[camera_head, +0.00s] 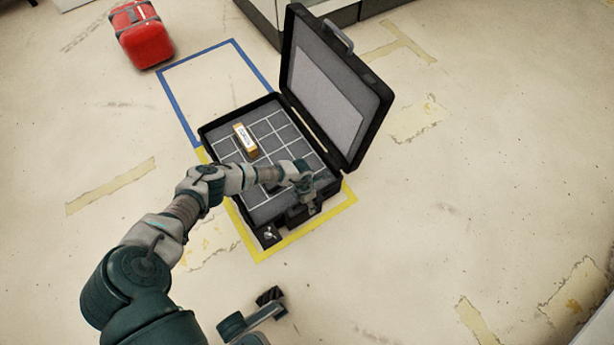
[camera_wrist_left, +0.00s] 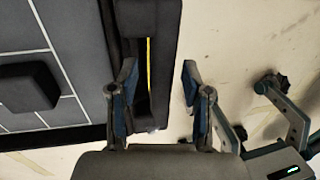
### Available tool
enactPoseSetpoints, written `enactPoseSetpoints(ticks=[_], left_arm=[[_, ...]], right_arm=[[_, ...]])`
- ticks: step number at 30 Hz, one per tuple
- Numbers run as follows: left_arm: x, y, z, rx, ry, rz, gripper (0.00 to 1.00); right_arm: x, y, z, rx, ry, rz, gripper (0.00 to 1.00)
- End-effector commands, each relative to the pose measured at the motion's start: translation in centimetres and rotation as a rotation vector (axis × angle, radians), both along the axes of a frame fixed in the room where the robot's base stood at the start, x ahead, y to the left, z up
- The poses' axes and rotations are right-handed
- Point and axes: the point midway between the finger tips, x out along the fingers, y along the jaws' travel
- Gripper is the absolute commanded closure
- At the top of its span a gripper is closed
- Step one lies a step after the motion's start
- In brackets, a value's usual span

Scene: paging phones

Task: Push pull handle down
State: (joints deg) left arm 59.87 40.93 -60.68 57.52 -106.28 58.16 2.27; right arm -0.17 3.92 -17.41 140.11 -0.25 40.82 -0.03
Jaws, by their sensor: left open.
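An open black case (camera_head: 262,212) lies on the floor with its lid (camera_head: 335,90) raised. A dark handle-like bar (camera_wrist_left: 165,60) runs along the case's front side in the left wrist view, with a narrow yellow gap beside it. My left gripper (camera_head: 310,206) is over the case's front edge. Its open fingers (camera_wrist_left: 158,90) are on either side of the bar, with space to the right finger; contact cannot be told. A grey handle (camera_head: 339,36) is on the lid's upper edge. My right gripper (camera_head: 268,303) is low in the head view, apart from the case.
A gold-and-white box (camera_head: 245,141) and a dark block (camera_wrist_left: 28,87) sit on the case's gridded floor. Yellow tape (camera_head: 300,241) surrounds the case; a blue-taped area (camera_head: 175,100) behind it is empty. A red case (camera_head: 146,42) stands at upper left. Floor on the right is clear.

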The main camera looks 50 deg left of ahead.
Motion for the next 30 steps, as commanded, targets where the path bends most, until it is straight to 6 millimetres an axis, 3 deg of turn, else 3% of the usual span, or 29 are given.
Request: enactPoseSetpoints(ticks=[16, 21, 30], left_arm=[[0.3, 2.3, 9.8, -0.002, -0.001, 0.0, 0.52], [0.3, 2.6, 11.0, -0.003, 0.001, 0.0, 0.52], [0.3, 2.6, 11.1, -0.003, 0.001, 0.0, 0.52]], right_arm=[[0.0, 0.1, 0.1, -0.001, -0.002, 0.001, 0.6], [0.0, 0.0, 0.1, -0.001, -0.002, 0.002, 0.6], [0.3, 0.1, 0.0, -0.002, 0.0, 0.001, 0.6]])
